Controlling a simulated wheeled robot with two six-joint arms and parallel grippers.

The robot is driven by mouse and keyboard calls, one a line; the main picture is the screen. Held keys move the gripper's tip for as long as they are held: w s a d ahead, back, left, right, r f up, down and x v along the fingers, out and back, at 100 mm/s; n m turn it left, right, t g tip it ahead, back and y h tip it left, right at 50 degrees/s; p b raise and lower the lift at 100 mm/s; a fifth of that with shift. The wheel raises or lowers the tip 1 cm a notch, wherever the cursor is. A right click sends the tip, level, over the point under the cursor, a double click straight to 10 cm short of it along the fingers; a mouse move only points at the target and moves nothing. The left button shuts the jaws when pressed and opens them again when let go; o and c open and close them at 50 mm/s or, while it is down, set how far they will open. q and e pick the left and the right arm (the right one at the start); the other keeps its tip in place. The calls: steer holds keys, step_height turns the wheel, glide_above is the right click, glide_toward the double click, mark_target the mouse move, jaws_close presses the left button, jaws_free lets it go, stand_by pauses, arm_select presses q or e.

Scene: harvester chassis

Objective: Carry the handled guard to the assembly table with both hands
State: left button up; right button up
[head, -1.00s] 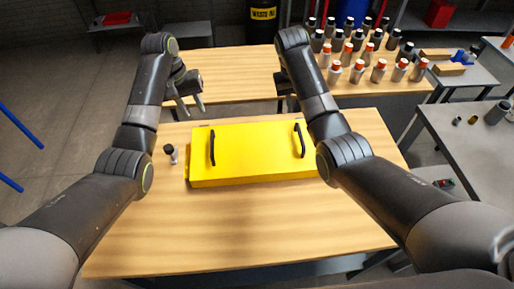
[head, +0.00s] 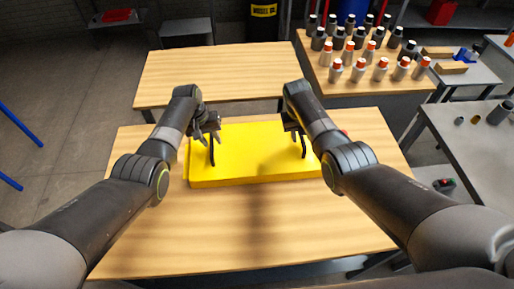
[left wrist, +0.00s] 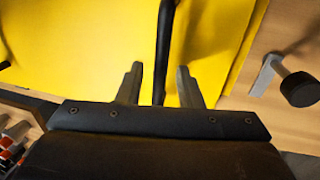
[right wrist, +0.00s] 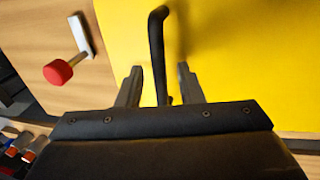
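The handled guard (head: 255,165) is a yellow box-like panel with two black handles, lying flat on the near wooden table. My left gripper (head: 208,138) is at the left handle (head: 212,152). In the left wrist view its open fingers (left wrist: 157,88) stand on either side of the black handle (left wrist: 164,50), with gaps showing. My right gripper (head: 295,132) is at the right handle (head: 303,147). In the right wrist view its open fingers (right wrist: 158,88) straddle that handle (right wrist: 157,45). Which table is the assembly table is not marked.
A second, bare wooden table (head: 215,75) stands behind. Bottles with red and dark caps (head: 360,60) crowd a table at the back right. A grey table (head: 465,140) is at the right. A red-knobbed part (right wrist: 60,70) and a black-knobbed part (left wrist: 298,88) lie beside the guard.

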arm_select(q)
steer(key=shift+d+f, duration=0.15)
steer(key=shift+f, duration=0.5)
arm_select(e)
steer(key=shift+d+f, duration=0.1)
steer(key=shift+f, duration=0.6)
steer(key=shift+c, duration=0.2)
arm_select(q)
steer(key=shift+s, duration=0.1)
jaws_close()
arm_select(e)
steer(key=shift+s, duration=0.1)
jaws_close()
arm_select(q)
steer(key=shift+r, duration=0.2)
arm_select(e)
steer(key=shift+r, duration=0.2)
arm_select(q)
steer(key=shift+w, duration=0.2)
arm_select(e)
steer(key=shift+w, duration=0.25)
